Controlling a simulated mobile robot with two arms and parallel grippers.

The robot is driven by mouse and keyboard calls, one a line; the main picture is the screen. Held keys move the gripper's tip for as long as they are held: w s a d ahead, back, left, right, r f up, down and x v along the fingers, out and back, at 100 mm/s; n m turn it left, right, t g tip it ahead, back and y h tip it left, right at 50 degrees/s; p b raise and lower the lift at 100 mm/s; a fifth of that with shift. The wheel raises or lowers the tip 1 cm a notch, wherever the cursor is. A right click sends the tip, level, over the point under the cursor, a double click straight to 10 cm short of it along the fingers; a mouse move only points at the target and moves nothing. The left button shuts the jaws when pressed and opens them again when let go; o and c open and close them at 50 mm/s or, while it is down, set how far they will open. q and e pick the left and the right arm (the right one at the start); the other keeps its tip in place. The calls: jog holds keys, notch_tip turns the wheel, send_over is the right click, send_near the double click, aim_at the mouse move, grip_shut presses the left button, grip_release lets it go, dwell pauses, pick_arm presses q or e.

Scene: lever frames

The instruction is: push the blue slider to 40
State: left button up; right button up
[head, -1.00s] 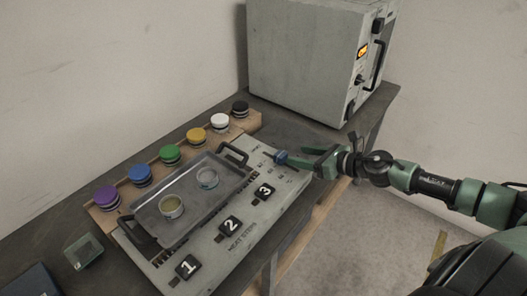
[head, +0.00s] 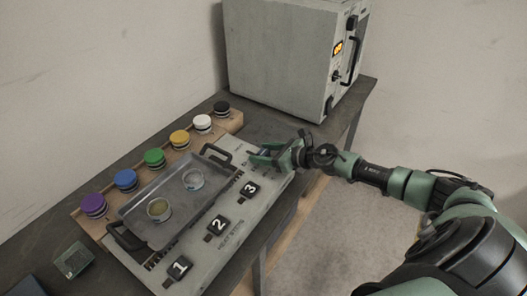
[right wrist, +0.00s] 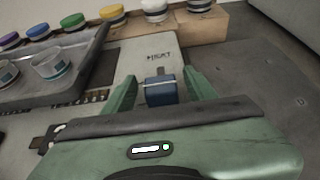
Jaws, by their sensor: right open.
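The blue slider (right wrist: 160,91) shows in the right wrist view as a small blue block on the grey panel (right wrist: 154,57), near the printed word HEAT. My right gripper (right wrist: 163,92) is open, with one green finger on each side of the slider. Whether the fingers touch it I cannot tell. In the head view my right gripper (head: 265,156) is low at the far right end of the panel and mostly hides the slider. No scale marking reading 40 is legible. My left gripper is not in view.
A metal tray (head: 134,207) with two small cups lies on the panel beside black keys 1, 2 and 3. Several coloured-lid jars stand on a wooden rack (head: 232,123) behind. A grey oven-like box (head: 275,60) stands at the back. Bare tabletop lies between box and panel.

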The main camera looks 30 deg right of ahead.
grip_shut()
dwell(1.4)
